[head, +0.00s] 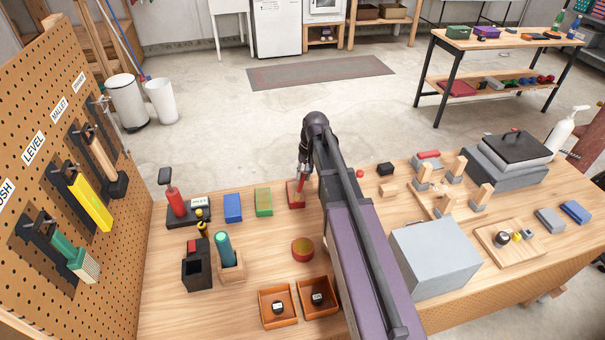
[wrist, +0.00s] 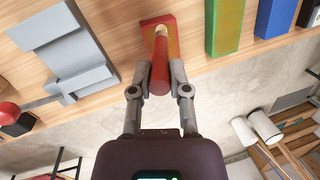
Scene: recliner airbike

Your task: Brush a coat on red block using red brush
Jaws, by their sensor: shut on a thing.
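The red block (head: 296,196) lies on the wooden bench, to the right of a green block. My gripper (head: 303,171) is directly over the block. In the wrist view my gripper (wrist: 160,90) is shut on a red cylindrical handle (wrist: 159,72), which looks like the red brush. The brush's far end points at the red block.
A green block (head: 264,202) and a blue block (head: 233,208) stand to the left. A red-topped round pot (head: 303,249) and two orange trays (head: 277,290) are nearer. A grey box (head: 436,258) and wooden pegs are to the right. A pegboard (head: 60,130) borders the left.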

